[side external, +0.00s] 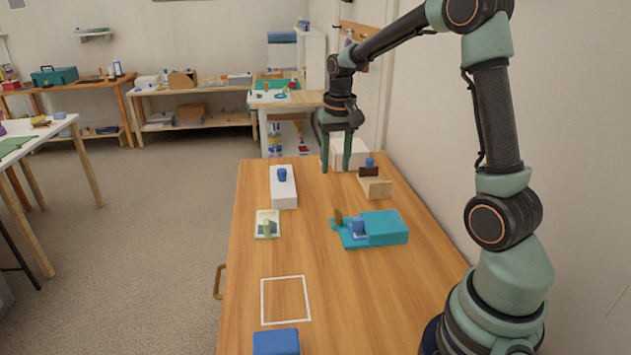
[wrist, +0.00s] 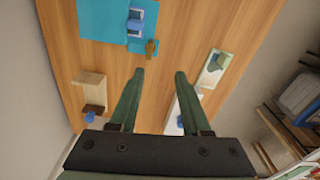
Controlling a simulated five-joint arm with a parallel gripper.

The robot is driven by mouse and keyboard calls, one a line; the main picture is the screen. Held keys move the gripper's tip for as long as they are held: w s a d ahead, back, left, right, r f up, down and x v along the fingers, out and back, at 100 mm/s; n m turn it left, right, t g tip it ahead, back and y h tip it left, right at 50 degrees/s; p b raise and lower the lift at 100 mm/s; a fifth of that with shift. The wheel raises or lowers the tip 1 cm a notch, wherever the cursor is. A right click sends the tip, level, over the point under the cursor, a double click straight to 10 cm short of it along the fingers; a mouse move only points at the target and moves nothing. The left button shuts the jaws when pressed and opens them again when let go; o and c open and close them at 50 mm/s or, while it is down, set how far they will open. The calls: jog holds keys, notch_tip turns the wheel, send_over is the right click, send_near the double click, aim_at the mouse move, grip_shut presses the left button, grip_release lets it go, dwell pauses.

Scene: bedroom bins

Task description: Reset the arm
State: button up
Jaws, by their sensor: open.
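My gripper (side external: 336,168) is raised above the far part of the wooden table, fingers pointing down. Its two green fingers (wrist: 160,74) are apart, with only bare tabletop visible between their tips in the wrist view. I see nothing held. My arm reaches from the near right corner along the right wall. Below and nearer than the gripper is a teal box (side external: 385,227) with a blue piece (side external: 358,229) and a small brown piece (side external: 338,217) at its left side. The teal box also shows in the wrist view (wrist: 98,22).
A white box (side external: 284,195) carries a blue knob (side external: 282,174). A pale tray (side external: 262,228) holds a greenish piece. A wooden block (side external: 377,188) stands right, near a white box (side external: 354,154) at the back. A white square outline (side external: 286,299) and blue block (side external: 276,342) are in front.

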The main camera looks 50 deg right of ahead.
jog(key=s+a+r+n+t, duration=0.2)
jog(key=s+a, duration=0.3)
jog(key=a, duration=0.3)
jog(key=s+a+r+n+t, duration=0.3)
jog(key=s+a+r+n, duration=0.2)
jog(key=a, duration=0.4)
jog(key=shift+s+r+n, duration=0.2)
jog(key=shift+s+n, duration=0.1)
jog(key=shift+s, duration=0.35)
